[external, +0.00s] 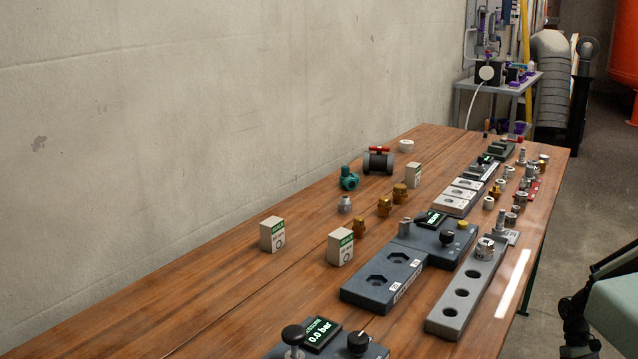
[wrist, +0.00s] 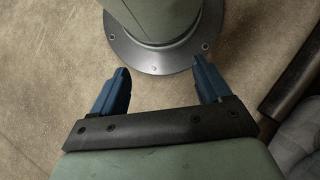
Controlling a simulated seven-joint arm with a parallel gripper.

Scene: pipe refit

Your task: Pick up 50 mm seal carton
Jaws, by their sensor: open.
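Three small white cartons with green label bands stand on the wooden table in the external view: one at the left (external: 272,235), one nearer the middle (external: 340,247) and one farther back (external: 413,175). Their print is too small to tell which is the 50 mm seal carton. My gripper (wrist: 161,69) shows in the wrist view with its two blue fingers wide apart and nothing between them. It points at the concrete floor and my own round base, away from the cartons. Part of my arm shows at the right edge of the external view, clear of the table.
A grey block with hexagonal recesses (external: 381,279) and a long grey rail with holes (external: 463,290) lie right of the cartons. The table's left front is clear.

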